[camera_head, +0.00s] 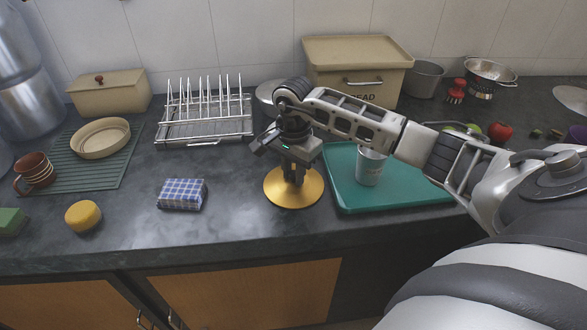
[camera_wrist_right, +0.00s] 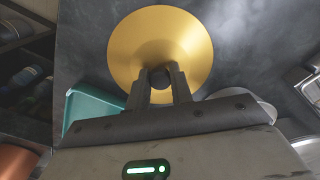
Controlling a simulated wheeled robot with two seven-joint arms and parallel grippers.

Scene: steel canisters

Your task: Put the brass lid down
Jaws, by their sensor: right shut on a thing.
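The brass lid (camera_head: 307,190) is a round golden disc with a dark knob. It is at the middle of the dark counter, near the left edge of the green tray. My right gripper (camera_head: 293,178) points down over the lid and is shut on its knob. In the right wrist view the lid (camera_wrist_right: 150,40) fills the upper middle, and the two fingers of my right gripper (camera_wrist_right: 159,82) close on the dark knob (camera_wrist_right: 160,77). I cannot tell whether the lid touches the counter. My left gripper is not in view.
A green tray (camera_head: 350,200) with a grey cup (camera_head: 370,168) lies just right of the lid. A blue checked cloth (camera_head: 181,194) lies to the left. A wire rack (camera_head: 205,130) and a bread box (camera_head: 358,70) stand behind. The counter between cloth and lid is clear.

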